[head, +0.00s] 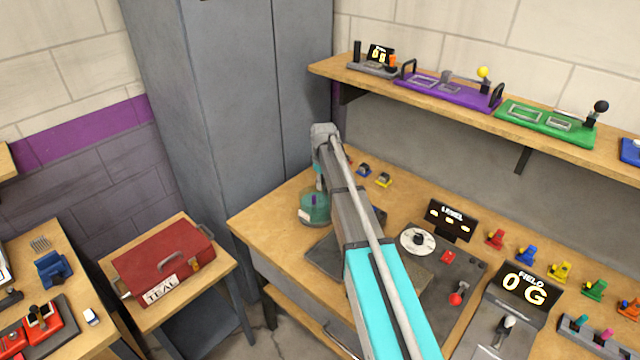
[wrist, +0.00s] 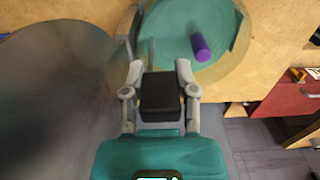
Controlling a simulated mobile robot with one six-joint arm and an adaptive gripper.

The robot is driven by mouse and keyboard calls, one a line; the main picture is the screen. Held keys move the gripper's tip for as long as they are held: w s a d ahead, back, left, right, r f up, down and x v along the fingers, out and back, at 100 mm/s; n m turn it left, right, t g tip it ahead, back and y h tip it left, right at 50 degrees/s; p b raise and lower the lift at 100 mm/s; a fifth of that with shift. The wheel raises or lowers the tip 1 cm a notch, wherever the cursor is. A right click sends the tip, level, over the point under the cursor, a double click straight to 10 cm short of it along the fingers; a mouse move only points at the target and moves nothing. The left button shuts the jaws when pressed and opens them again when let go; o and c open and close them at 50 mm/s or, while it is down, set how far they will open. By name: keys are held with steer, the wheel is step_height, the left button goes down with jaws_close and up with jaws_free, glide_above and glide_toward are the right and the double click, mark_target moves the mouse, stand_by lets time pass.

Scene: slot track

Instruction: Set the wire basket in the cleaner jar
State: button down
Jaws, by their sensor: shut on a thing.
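The cleaner jar (head: 314,209) stands on the workbench near its left end, teal inside, with a purple piece showing in it. In the wrist view the round jar (wrist: 178,45) is just beyond my fingertips, and the purple cylinder (wrist: 200,47) lies within its outline. My gripper (wrist: 160,76) is shut on a black block (wrist: 161,98), which looks like a grip of the wire basket. The basket's wire part is not clearly visible, so I cannot tell whether it is inside or above the jar. In the head view my arm hides most of the gripper.
A tall grey cabinet (head: 225,90) stands behind the bench's left end. Small blue and yellow pieces (head: 383,180) lie right of the jar. A round white dial (head: 417,240) and a display (head: 450,218) are farther right. A red toolbox (head: 163,262) sits on a separate stand.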

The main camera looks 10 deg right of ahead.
steer(key=shift+f+b, duration=0.3)
steer(key=shift+f, duration=0.25)
steer(key=shift+f, duration=0.15)
stand_by(0.5)
steer(key=shift+c, duration=1.5)
jaws_free()
